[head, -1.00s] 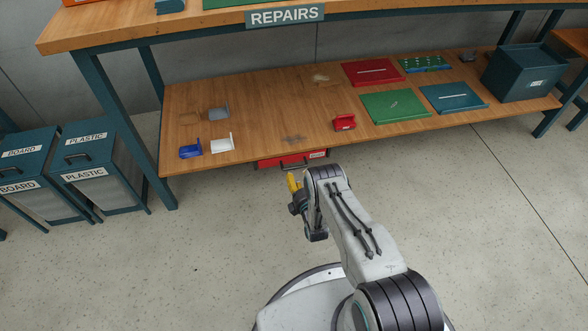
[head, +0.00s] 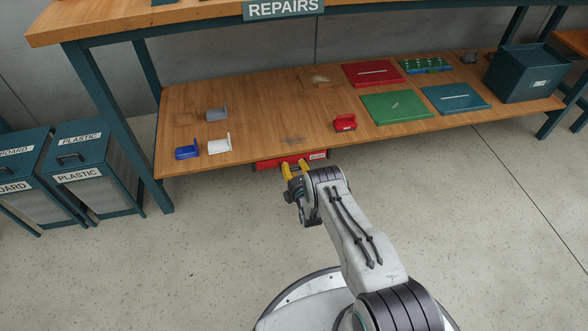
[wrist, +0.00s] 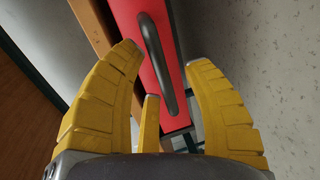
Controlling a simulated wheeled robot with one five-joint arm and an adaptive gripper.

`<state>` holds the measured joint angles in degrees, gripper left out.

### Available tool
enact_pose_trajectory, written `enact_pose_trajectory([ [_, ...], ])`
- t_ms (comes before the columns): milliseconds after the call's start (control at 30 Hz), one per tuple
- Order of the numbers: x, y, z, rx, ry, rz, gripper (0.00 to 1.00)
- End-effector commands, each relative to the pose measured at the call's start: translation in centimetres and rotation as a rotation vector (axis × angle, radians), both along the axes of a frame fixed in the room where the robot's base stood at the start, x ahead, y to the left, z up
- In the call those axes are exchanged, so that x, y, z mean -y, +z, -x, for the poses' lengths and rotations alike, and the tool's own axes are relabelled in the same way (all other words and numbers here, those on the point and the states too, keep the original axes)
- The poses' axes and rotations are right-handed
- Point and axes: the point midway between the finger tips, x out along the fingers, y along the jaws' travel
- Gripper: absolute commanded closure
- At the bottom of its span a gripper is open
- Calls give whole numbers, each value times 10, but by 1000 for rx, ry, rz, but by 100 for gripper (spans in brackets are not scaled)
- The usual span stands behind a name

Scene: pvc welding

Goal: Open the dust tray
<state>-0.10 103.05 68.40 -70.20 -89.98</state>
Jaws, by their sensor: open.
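The dust tray (head: 268,165) is a red drawer front under the front edge of the lower wooden shelf. In the head view my arm hides part of it. In the wrist view its red face (wrist: 132,14) carries a dark bar handle (wrist: 158,62). My gripper (head: 294,169) is at the tray's front. In the wrist view my yellow fingers (wrist: 168,55) are open, one on either side of the handle, and hold nothing. The handle lies ahead between them. I cannot tell whether any finger touches it. The tray appears shut beneath the shelf.
The shelf (head: 250,130) above holds a blue, a white and a grey bracket, a small red block (head: 345,122), several coloured panels and a dark bin (head: 527,72). Labelled waste bins (head: 92,170) stand at left. The floor (head: 230,240) in front is clear.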

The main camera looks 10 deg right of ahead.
Motion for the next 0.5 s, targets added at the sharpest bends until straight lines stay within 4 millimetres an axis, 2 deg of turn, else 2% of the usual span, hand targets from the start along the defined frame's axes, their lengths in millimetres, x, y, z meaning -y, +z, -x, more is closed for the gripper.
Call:
enact_pose_trajectory([
  [67,0,0,0,0,0,0,53],
  [500,0,0,0,0,0,0,92],
])
